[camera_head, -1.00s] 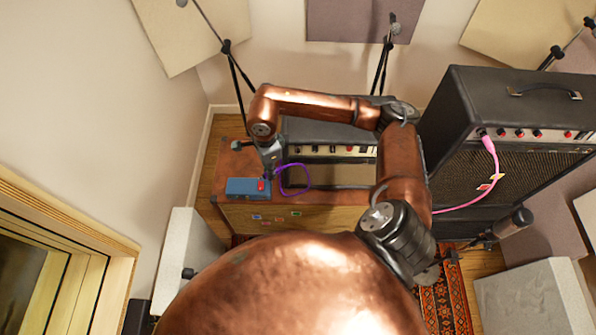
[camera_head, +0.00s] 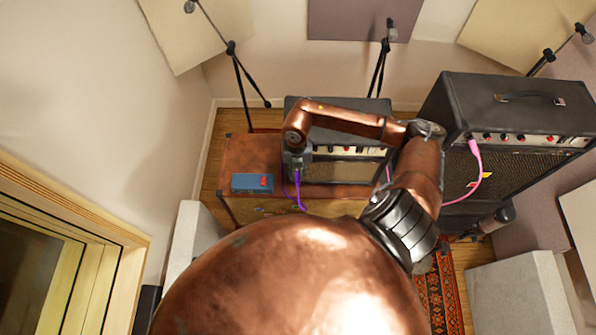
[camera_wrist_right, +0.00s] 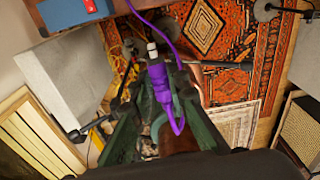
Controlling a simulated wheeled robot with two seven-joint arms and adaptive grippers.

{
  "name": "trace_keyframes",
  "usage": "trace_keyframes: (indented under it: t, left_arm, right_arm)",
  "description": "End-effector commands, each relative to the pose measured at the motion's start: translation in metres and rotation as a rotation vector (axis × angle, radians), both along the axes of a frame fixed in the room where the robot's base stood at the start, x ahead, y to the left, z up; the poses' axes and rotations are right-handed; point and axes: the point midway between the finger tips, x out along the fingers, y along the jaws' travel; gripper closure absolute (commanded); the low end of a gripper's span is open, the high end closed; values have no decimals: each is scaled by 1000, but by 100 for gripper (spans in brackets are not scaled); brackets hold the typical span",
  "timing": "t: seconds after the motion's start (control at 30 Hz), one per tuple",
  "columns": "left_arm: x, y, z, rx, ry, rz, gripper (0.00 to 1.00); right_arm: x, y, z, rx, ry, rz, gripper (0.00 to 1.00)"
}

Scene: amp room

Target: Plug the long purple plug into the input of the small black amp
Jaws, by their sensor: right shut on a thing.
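The long purple plug (camera_wrist_right: 158,85) is held between the fingers of my right gripper (camera_head: 297,170). In the right wrist view, its pale metal tip points away from the gripper and is free. A purple cable (camera_head: 286,192) hangs below the gripper. The small black amp (camera_head: 340,168) stands on a brown cabinet. My right gripper is in front of the left end of its face. My arm and gripper cover part of its control panel (camera_head: 372,152), so the input cannot be made out. My left gripper is not in view.
A blue box with a red part (camera_head: 252,183) lies on the cabinet (camera_head: 242,152), left of the small amp. A larger black amp (camera_head: 470,100) stands at the right with a pink plug (camera_head: 474,147) in its panel. Microphone stands (camera_head: 238,75) rise behind.

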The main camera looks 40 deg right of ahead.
Motion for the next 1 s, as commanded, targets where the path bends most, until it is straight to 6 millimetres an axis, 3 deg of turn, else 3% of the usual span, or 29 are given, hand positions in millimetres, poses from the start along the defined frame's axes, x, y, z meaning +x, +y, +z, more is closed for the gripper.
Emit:
trace_keyframes:
  t: [0.27,1.0]
  left_arm:
    - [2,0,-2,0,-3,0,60]
    - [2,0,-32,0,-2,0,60]
  right_arm:
    - [4,-7,-4,2,4,-62,100]
    - [54,-49,-17,3,4,-58,100]
